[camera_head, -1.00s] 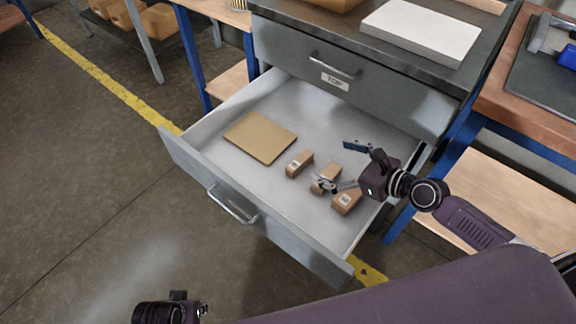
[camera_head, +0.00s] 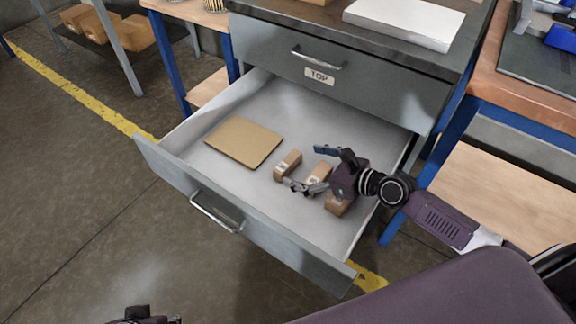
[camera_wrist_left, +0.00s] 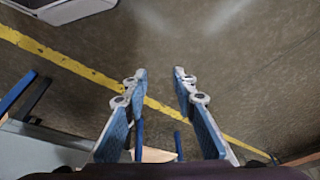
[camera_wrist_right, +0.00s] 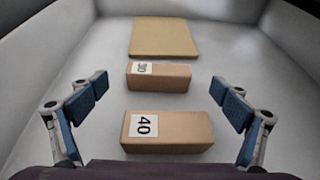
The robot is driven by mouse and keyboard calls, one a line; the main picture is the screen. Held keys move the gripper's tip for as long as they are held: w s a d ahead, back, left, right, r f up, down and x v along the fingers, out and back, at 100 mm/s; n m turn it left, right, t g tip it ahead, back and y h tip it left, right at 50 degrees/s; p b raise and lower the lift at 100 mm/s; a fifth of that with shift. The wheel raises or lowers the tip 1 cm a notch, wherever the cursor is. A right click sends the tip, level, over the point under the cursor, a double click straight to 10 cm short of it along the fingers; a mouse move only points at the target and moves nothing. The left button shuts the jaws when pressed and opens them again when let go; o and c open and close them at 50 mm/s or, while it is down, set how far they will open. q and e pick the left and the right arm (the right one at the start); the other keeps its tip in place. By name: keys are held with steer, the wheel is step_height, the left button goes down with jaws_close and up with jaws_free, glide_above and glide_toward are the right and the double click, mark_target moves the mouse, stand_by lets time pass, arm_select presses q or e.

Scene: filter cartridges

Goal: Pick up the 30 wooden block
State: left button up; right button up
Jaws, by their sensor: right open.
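The 30 wooden block (camera_wrist_right: 158,76) lies in the open drawer; its label reads 30 in the right wrist view. In the head view it appears to be the leftmost of three blocks (camera_head: 288,165). The block labelled 40 (camera_wrist_right: 168,131) is nearer to my right gripper; in the head view it is the middle one (camera_head: 319,175). My right gripper (camera_head: 304,168) is open and empty over the blocks, its fingers on either side, short of the 30 block. It also shows in the right wrist view (camera_wrist_right: 160,85). My left gripper (camera_wrist_left: 160,75) is open and empty, over the floor.
A third block (camera_head: 338,206) lies under my right gripper, its label hidden. A flat tan board (camera_head: 243,142) lies beyond the 30 block. The drawer walls (camera_head: 245,230) surround them. The TOP drawer (camera_head: 345,80) is shut above.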

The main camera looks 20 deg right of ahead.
mark_target(290, 162)
steer(key=b+x, duration=0.1)
steer(key=x, duration=0.3)
steer(key=shift+a+f, duration=0.1)
arm_select(q)
steer(key=shift+s+f, duration=0.1)
arm_select(e)
steer(key=c, duration=1.3)
steer(key=shift+o, duration=0.2)
